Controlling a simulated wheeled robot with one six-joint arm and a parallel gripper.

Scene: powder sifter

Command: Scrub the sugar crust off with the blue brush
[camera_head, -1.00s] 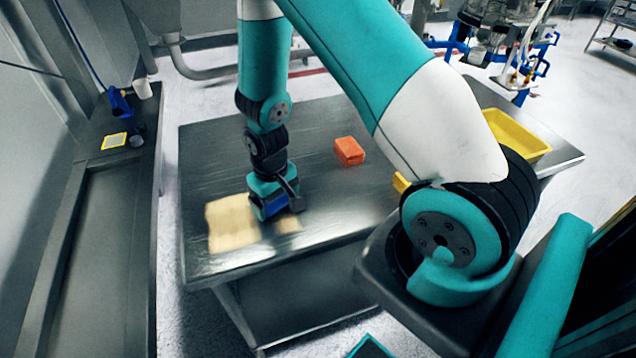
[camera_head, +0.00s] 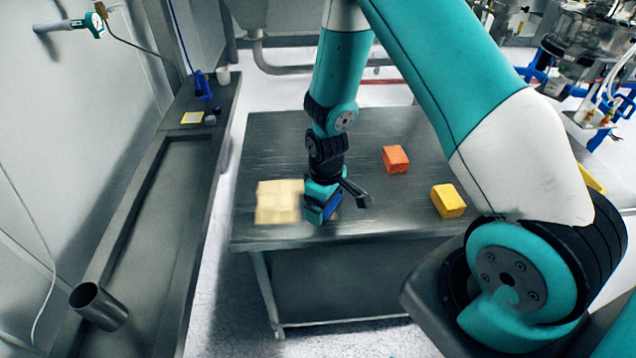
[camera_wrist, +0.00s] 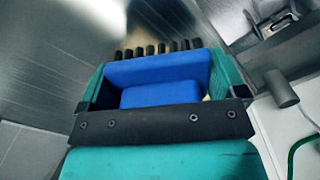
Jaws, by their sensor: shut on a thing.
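My gripper (camera_head: 322,208) is shut on the blue brush (camera_head: 334,207), low over the steel table. In the wrist view the brush (camera_wrist: 155,72) sits between the teal fingers, with a row of dark bristles beyond its blue body. The pale yellow sugar crust (camera_head: 278,201) is a flat, roughly square patch near the table's front left. My gripper is at the crust's right edge. The arm hides whatever lies under the brush, and I cannot tell if the bristles touch the crust or table.
On the steel table (camera_head: 270,150) are an orange block (camera_head: 396,159) and a yellow block (camera_head: 448,201). A yellow bin (camera_head: 592,180) is mostly behind my arm. The left counter holds a blue tool (camera_head: 202,85), a yellow-framed pad (camera_head: 192,118) and a metal cup (camera_head: 98,305).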

